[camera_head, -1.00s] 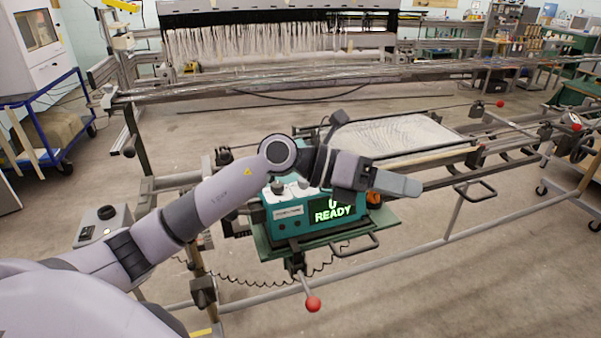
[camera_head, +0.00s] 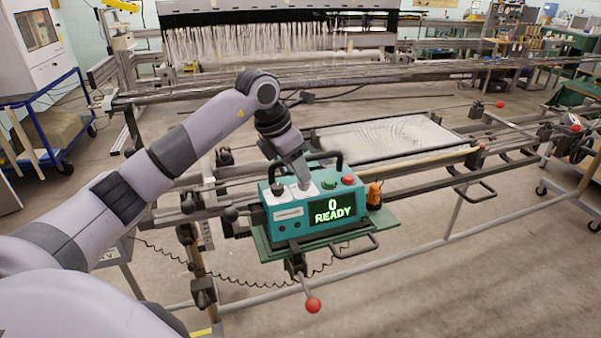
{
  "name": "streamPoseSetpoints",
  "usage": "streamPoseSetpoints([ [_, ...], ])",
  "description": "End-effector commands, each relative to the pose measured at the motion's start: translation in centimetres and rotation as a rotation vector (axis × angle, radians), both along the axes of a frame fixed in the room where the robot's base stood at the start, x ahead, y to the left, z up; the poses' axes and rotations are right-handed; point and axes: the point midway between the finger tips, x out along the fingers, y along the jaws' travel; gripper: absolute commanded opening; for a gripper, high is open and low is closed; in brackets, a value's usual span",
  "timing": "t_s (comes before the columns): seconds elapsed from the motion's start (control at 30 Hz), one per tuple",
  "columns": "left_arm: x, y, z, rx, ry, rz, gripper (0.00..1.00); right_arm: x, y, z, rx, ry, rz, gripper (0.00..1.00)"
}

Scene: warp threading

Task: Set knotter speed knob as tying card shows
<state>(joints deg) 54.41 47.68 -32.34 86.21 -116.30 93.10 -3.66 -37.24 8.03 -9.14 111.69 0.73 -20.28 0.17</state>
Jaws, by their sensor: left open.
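The teal knotter (camera_head: 283,228) sits on a green plate on the frame, its display (camera_head: 332,210) reading "0 READY". On its top, a dark knob (camera_head: 278,187) stands on a white dial plate at the left. My left gripper (camera_head: 303,184) points down over the white plate just right of that knob, at or very near the top. It is open; its fingertips are small, and it hides whatever knob is beneath them. I cannot tell whether it touches. No tying card can be made out clearly. My right gripper is not in view.
A green button (camera_head: 329,184) and a red button (camera_head: 348,180) are right of my gripper. A dark handle rises behind the knotter, and an orange part (camera_head: 374,195) stands at its right. A red-ball lever (camera_head: 313,305) hangs below. Rails run behind.

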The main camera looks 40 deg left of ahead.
Motion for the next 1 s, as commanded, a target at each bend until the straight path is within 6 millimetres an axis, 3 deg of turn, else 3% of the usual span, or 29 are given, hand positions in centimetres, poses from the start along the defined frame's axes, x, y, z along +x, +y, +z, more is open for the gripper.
streamPoseSetpoints([
  [0.2,0.8,-0.4,-2.2,-0.001,0.000,0.000,0.41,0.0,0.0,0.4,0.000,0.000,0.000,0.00],
  [0.5,1.0,-0.5,-2.6,0.000,-0.001,-0.001,0.41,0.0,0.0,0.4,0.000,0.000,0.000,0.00],
  [0.53,1.0,-0.5,-2.6,-0.001,-0.001,-0.001,0.38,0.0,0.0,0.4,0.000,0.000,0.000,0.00],
  [0.63,1.0,-0.5,-2.6,-0.001,-0.001,-0.001,0.05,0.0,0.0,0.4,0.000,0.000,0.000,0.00],
  [0.67,1.0,-0.5,-2.6,-0.001,-0.001,-0.001,0.00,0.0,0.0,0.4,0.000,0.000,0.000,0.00],
  [1.0,0.9,-0.5,-2.5,-0.001,-0.002,0.035,0.00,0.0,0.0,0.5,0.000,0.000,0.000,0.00],
])
